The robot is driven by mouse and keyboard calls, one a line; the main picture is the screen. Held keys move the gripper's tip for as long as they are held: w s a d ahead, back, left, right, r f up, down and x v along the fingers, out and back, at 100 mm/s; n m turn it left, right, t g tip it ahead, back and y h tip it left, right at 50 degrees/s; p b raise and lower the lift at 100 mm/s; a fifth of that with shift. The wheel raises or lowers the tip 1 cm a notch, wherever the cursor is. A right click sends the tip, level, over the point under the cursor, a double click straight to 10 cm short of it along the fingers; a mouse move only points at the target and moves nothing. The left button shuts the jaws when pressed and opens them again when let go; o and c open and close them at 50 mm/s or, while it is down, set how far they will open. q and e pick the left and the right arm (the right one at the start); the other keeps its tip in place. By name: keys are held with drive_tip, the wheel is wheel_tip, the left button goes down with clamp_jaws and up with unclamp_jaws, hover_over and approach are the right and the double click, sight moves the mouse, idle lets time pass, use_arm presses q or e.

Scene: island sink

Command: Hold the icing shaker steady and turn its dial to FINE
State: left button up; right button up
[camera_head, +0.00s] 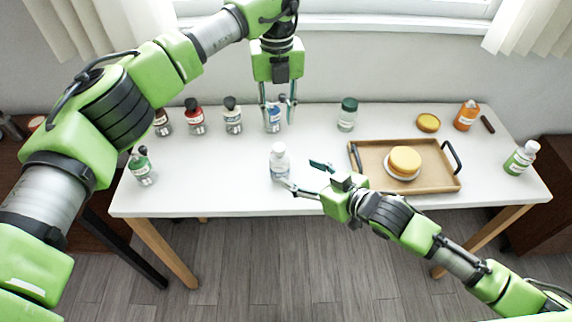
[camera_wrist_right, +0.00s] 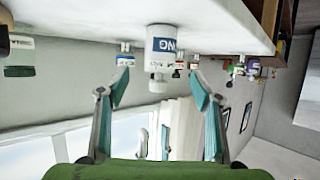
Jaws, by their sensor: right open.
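The icing shaker (camera_head: 279,160) is a clear-white bottle standing upright near the front middle of the white table. In the right wrist view, the shaker (camera_wrist_right: 163,45) appears upside down with part of a blue label, "NG", visible. Its dial setting cannot be read. My right gripper (camera_head: 298,174) is open just right of the shaker, its fingers pointing toward it; the wrist view shows the spread fingertips (camera_wrist_right: 158,86) on either side of its line. My left gripper (camera_head: 278,119) hangs above the table's back, fingers apart and empty-looking, in front of or around a blue-labelled bottle (camera_head: 272,117).
A wooden tray (camera_head: 432,180) with a yellow cake (camera_head: 404,160) stands to the right. Several bottles line the back left, a green one (camera_head: 142,170) at left. A green-capped jar (camera_head: 347,115) stands at the back. Table (camera_head: 225,185) left of the shaker is clear.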

sight(280, 163)
drive_tip(key=x, duration=1)
drive_tip(key=shift+f, duration=0.1)
drive_tip(key=c, duration=1.3)
